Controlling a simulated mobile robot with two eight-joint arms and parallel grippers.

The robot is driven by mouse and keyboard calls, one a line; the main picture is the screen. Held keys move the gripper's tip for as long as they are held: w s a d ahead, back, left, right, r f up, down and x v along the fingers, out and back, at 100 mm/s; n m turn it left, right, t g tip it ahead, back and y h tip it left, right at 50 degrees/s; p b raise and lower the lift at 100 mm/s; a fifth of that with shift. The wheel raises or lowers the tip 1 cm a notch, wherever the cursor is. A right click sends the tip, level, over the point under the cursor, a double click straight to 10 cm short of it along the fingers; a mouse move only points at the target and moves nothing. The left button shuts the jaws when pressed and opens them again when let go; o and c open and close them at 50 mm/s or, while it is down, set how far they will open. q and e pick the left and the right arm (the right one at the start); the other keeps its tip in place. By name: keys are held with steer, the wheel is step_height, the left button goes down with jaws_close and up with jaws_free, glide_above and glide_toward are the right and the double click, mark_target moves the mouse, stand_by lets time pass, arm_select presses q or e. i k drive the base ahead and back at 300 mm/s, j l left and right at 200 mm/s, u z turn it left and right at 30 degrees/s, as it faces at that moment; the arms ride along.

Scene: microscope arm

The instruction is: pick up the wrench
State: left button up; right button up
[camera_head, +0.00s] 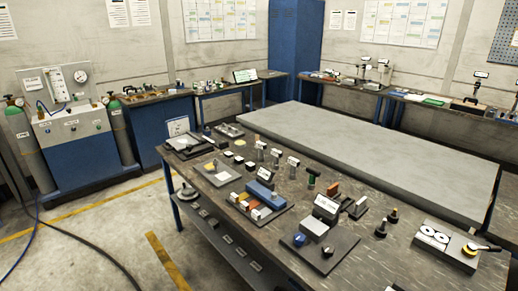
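I cannot clearly make out a wrench at this size. A yellow and black tool-like item (481,248) lies at the right end of the near workbench, on a pale plate (432,240) with round white markings. It has a round yellow end and a dark handle pointing right; I cannot tell if it is the wrench. Neither of my grippers is in view.
The dark workbench (385,265) carries several small fixtures, including a blue block (265,195) and a grey block on a dark base (315,229). A large grey slab (380,150) lies behind. Cables (90,238) cross the open floor at left.

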mark_target(261, 147)
steer(key=i+j, duration=0.45)
steer(key=i+j+u, duration=0.1)
steer(key=i+j, duration=0.3)
steer(key=i, duration=0.2)
steer(key=i+j, duration=0.4)
steer(key=i, duration=0.15)
steer(key=i+j, duration=0.4)
steer(key=i, duration=0.15)
steer(key=i+j+u, duration=0.1)
steer(key=i+j, duration=0.3)
steer(key=i, duration=0.15)
